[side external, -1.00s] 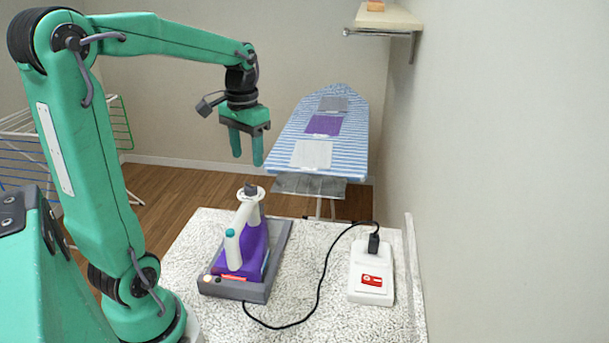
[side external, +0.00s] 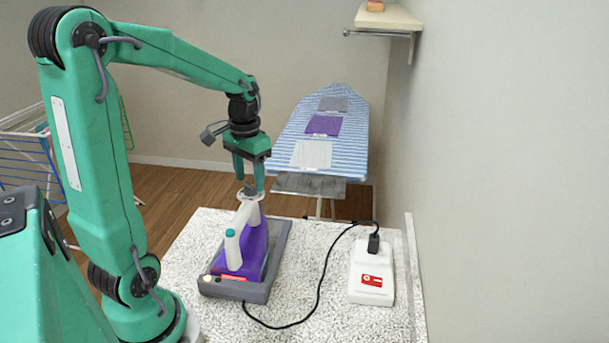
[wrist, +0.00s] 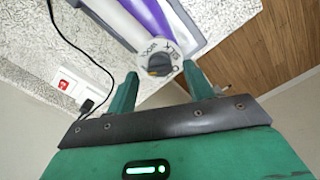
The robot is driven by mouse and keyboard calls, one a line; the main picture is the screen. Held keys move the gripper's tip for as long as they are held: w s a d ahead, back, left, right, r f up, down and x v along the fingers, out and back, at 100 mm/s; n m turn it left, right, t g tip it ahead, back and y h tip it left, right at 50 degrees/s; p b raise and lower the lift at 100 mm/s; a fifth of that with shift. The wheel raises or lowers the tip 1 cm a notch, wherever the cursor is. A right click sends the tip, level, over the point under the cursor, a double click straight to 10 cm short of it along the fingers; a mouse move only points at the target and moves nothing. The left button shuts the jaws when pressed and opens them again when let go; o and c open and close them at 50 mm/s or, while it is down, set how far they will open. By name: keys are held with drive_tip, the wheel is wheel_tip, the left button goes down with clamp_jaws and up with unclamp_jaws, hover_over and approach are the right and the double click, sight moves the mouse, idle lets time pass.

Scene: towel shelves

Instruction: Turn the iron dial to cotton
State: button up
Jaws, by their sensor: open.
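The purple and white iron (side external: 240,248) rests on a grey tray (side external: 260,293) on the speckled counter. Its dial (wrist: 158,60) is a white disc with a dark knob at its middle, at the iron's far end in the side view. An orange mark and lettering show on the disc in the wrist view; the lettering is too small and turned to read surely. My gripper (side external: 249,182) is open and points down over the dial. Its two fingers (wrist: 160,84) stand on either side of the knob; I cannot tell whether they touch it.
A black cord runs from the tray to a white socket box (side external: 371,272) at the right. A striped ironing board (side external: 285,145) with grey, purple and white cloths stands behind. A wall shelf (side external: 388,18) is above. The counter between tray and box is bare except for the cord.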

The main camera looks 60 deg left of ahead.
drive_tip(key=shift+f, duration=0.8)
drive_tip(key=c, duration=1)
drive_tip(key=shift+n, duration=3.1)
drive_tip(key=o, duration=1)
